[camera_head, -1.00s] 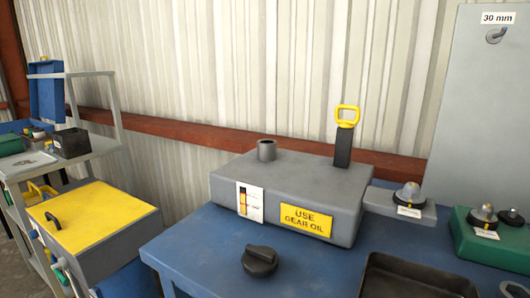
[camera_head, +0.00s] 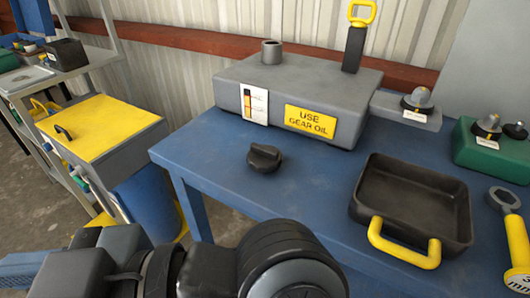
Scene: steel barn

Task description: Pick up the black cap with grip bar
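The black cap with grip bar (camera_head: 264,158) lies on the blue table (camera_head: 215,148), in front of the grey gear oil box. Its raised bar faces up and nothing touches it from above. Part of my arm shows at the bottom of the view, nearer the camera than the cap and apart from it in the picture. My gripper's fingers are not visible.
The grey box (camera_head: 340,85) with a short pipe (camera_head: 271,52) and a yellow-handled dipstick (camera_head: 355,38) stands behind the cap. A black tray (camera_head: 455,205) with a yellow handle sits to the right. A wrench (camera_head: 508,215) lies farther right. The table around the cap is clear.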

